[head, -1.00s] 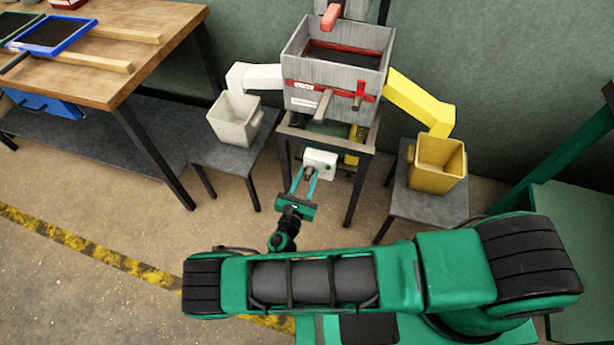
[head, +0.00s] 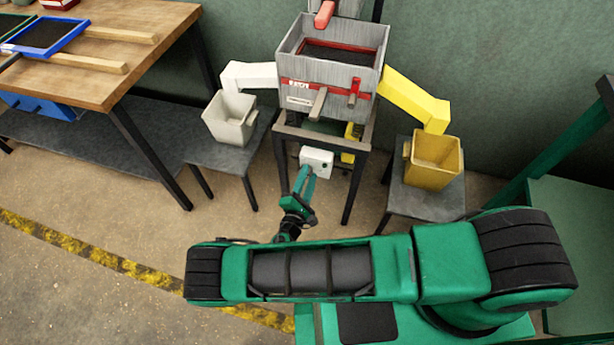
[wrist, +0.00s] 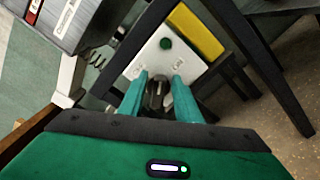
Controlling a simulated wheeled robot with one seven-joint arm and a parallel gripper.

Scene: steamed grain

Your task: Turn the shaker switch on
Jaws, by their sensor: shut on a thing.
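The shaker's white switch box (head: 318,158) is mounted on the stand below the grey shaker box (head: 330,85). In the wrist view the switch box (wrist: 148,58) shows a green round lamp or button (wrist: 166,43) and small labels too blurred to read. A dark switch knob (wrist: 157,92) sits between my two teal fingers. My gripper (wrist: 160,84) is shut on this knob at the face of the box. In the head view my gripper (head: 306,178) appears edge-on, and the knob is hidden there.
A white bin (head: 231,118) stands on a low table to the left, and a yellow bin (head: 433,160) on one to the right. The stand's dark legs (head: 355,188) are close beside the switch box. A wooden workbench (head: 150,50) is at the far left.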

